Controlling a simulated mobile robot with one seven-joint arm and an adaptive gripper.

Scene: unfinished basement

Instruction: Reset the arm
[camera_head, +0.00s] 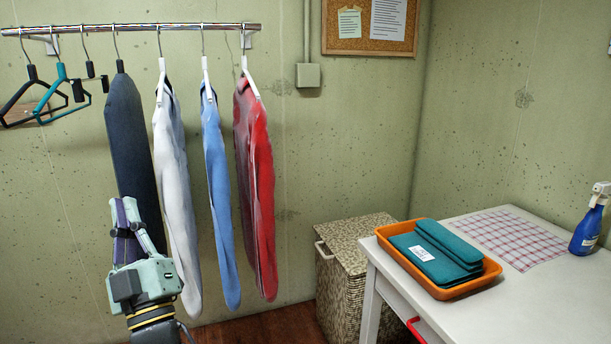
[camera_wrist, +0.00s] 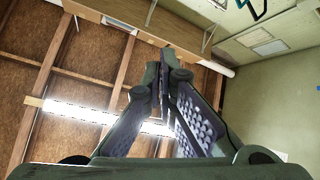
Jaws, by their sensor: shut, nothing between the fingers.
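My gripper (camera_head: 124,203) is at the lower left of the head view, pointing up in front of the hanging dark garment (camera_head: 128,130). In the wrist view my gripper (camera_wrist: 164,62) points up toward the ceiling, its fingertips together with nothing between them. I cannot tell whether it touches the dark garment.
A metal rail (camera_head: 130,29) holds empty hangers (camera_head: 50,92) and white, blue and red garments (camera_head: 254,180). A patterned hamper (camera_head: 345,275) stands beside a white table (camera_head: 540,310) with an orange tray (camera_head: 463,290), folded teal cloth (camera_head: 430,250), checked cloth (camera_head: 510,237) and blue spray bottle (camera_head: 585,233).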

